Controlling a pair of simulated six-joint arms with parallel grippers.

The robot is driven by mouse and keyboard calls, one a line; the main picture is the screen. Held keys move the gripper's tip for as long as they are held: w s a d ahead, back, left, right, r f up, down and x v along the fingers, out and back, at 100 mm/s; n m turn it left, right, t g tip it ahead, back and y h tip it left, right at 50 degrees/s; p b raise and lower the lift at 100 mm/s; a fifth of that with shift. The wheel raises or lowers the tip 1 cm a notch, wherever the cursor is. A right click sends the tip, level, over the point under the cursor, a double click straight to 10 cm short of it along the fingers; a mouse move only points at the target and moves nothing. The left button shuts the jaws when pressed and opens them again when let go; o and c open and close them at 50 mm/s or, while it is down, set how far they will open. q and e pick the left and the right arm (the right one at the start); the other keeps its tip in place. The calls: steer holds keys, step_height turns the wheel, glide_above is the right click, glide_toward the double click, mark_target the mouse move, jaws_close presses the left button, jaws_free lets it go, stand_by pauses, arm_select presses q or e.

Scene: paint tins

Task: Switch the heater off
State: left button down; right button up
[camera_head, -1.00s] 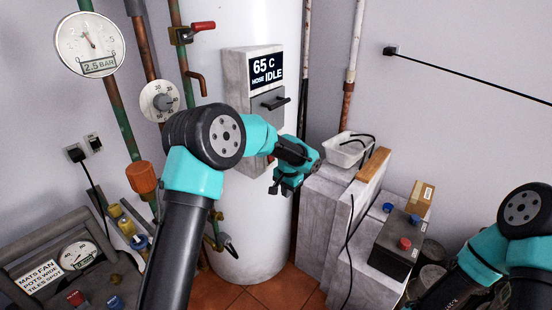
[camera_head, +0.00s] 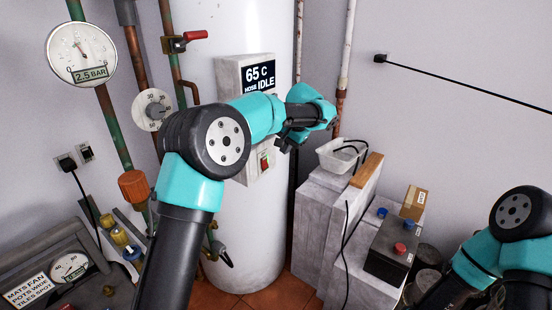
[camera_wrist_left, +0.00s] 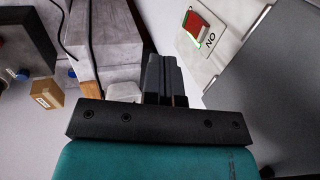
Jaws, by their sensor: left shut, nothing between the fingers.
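The heater's grey control box (camera_head: 229,75) is on the white tank (camera_head: 249,235); its display (camera_head: 259,75) reads 65 C and IDLE. A red rocker switch (camera_head: 265,160) is low on the box. In the left wrist view the switch (camera_wrist_left: 196,27) has a green glow at one end and ON printed beside it. My left gripper (camera_head: 284,147) is in front of the box, just right of the switch. In the wrist view its shut, empty fingers (camera_wrist_left: 163,65) appear apart from the switch. My left arm hides part of the box. My right gripper is not in view.
Red-handled valve (camera_head: 190,38), pressure gauge (camera_head: 82,54) and dial (camera_head: 153,109) are left of the box. Wall space at upper right is mostly clear.

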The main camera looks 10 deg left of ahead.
mark_target(265, 163)
arm_select(q)
steer(key=w+a+f, duration=0.2)
steer(key=a+f, duration=0.4)
steer(key=f, duration=0.3)
steer(key=shift+w+a+f, duration=0.25)
steer(key=shift+w+f, duration=0.1)
steer(key=shift+f, duration=0.05)
steer(key=shift+d, duration=0.1)
